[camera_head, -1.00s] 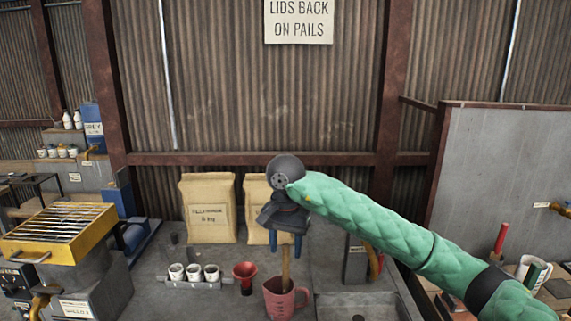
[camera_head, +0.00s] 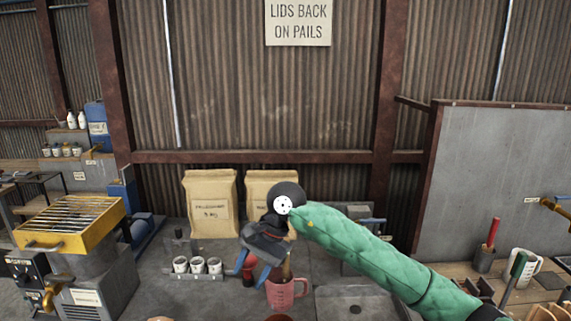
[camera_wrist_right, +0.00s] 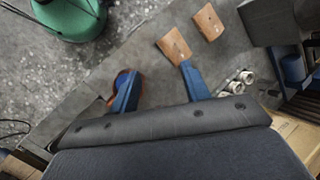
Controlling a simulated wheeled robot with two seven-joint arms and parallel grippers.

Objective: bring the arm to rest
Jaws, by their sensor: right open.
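My right arm in its green sleeve reaches in from the right in the head view. Its gripper (camera_head: 254,266) has blue fingers, spread apart and empty, above the bench just left of the pink jug (camera_head: 287,294). A wooden handle stands in the jug, partly behind the gripper. In the right wrist view the two blue fingers of the gripper (camera_wrist_right: 160,85) also show apart, with nothing between them. My left gripper is not in view.
On the grey bench, white cups in a rack (camera_head: 198,266) and a yellow grill (camera_head: 70,226) stand to the left. Paper sacks (camera_head: 209,204) stand behind the gripper. A sink (camera_head: 340,301) is right of the jug. A grey partition (camera_head: 492,180) rises at the right.

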